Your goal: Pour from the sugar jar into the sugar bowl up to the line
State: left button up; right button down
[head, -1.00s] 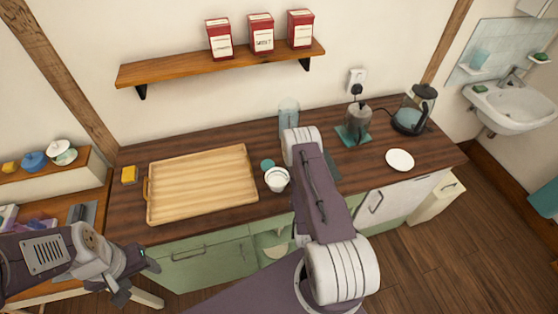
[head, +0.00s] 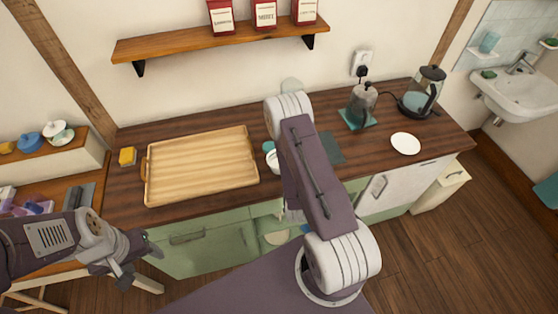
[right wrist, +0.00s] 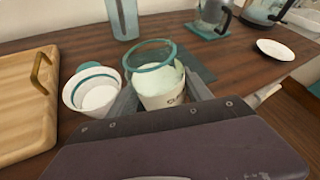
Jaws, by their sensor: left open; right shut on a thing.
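My right gripper (right wrist: 160,97) is shut on the sugar jar (right wrist: 160,98), a clear jar with a teal rim, pale contents and a partly hidden label. The jar looks about upright. The sugar bowl (right wrist: 92,92), white with a teal line inside, stands close to the left of the jar in the right wrist view; its inside is white, and I cannot tell the sugar level. In the head view my right arm hides the jar, the right gripper and part of the bowl (head: 271,160). My left gripper (head: 136,262) is open and empty, in front of the counter.
A wooden tray (head: 202,165) lies left of the bowl. A teal lid (right wrist: 88,67) lies behind the bowl. A tall glass (right wrist: 123,20) stands farther back. A coffee press (head: 362,106), kettle (head: 422,93) and white plate (head: 405,143) are to the right.

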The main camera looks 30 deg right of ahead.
jog(key=shift+w+a+f+n+g+b, duration=0.15)
jog(key=shift+w+n+g+b, duration=0.25)
jog(key=shift+b, duration=0.15)
jog(key=shift+a+r, duration=0.1)
jog(key=shift+r, duration=0.1)
jog(key=p, duration=0.1)
jog(key=r+n+h+p, duration=0.1)
jog(key=p, duration=0.1)
jog(key=r+n+g+p, duration=0.1)
jog(key=shift+w+a+r, duration=0.2)
jog(key=shift+w+a, duration=0.2)
jog(key=shift+f+g+h, duration=0.3)
jog(key=shift+f, duration=0.05)
jog(key=shift+s+d+f+n+g+h+p, duration=0.1)
jog(key=shift+n+g+h+p, duration=0.15)
jog(key=shift+n, duration=0.25)
jog(key=shift+s+d+f+n+g+h+p, duration=0.1)
jog(key=shift+n+g+h, duration=0.15)
jog(key=shift+n, duration=0.25)
jog(key=shift+f+n+g+b, duration=0.3)
jog(key=shift+f+n+b, duration=0.2)
jog(key=shift+f, duration=0.1)
jog(key=shift+s+d+h, duration=0.1)
jog(key=shift+h, duration=0.3)
jog(key=shift+r+n+g+h+p, duration=0.3)
jog(key=shift+r+n+p, duration=0.1)
jog(key=shift+r+n, duration=0.25)
jog(key=shift+w+r+n, duration=0.1)
jog(key=shift+w+n, duration=0.1)
jog(key=shift+n, duration=0.05)
